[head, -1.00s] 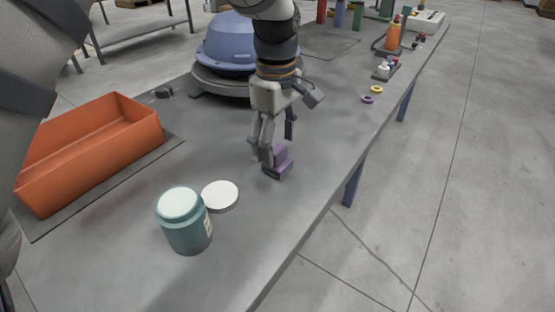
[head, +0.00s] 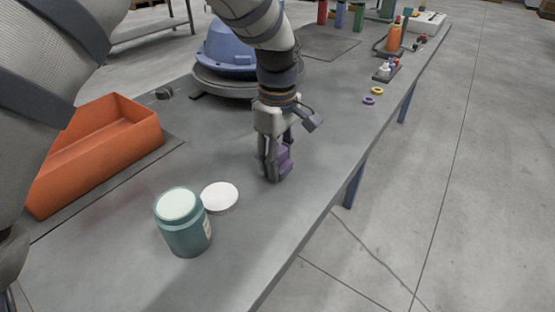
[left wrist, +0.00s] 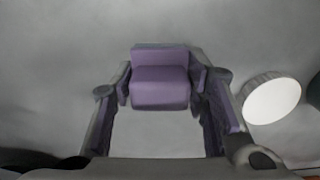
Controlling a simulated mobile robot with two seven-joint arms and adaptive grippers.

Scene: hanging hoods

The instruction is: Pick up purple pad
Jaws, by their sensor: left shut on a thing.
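The purple pad (head: 285,158) is a small stepped block on the grey table, right of the white lid in the head view. In the left wrist view the purple pad (left wrist: 160,80) sits between the fingertips. My left gripper (head: 273,172) points down and is shut on the pad, with a finger on each side of it. The left wrist view shows both fingers of my left gripper (left wrist: 163,88) against its sides. The pad is low at the table; I cannot tell whether it touches the surface. My right gripper is not in view.
A teal jar (head: 183,222) and a white lid (head: 220,197) stand near the gripper. An orange bin (head: 95,150) is at the left. A blue hood (head: 228,50) on a round base stands behind. Small purple (head: 369,100) and yellow (head: 377,91) rings lie near the table's right edge.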

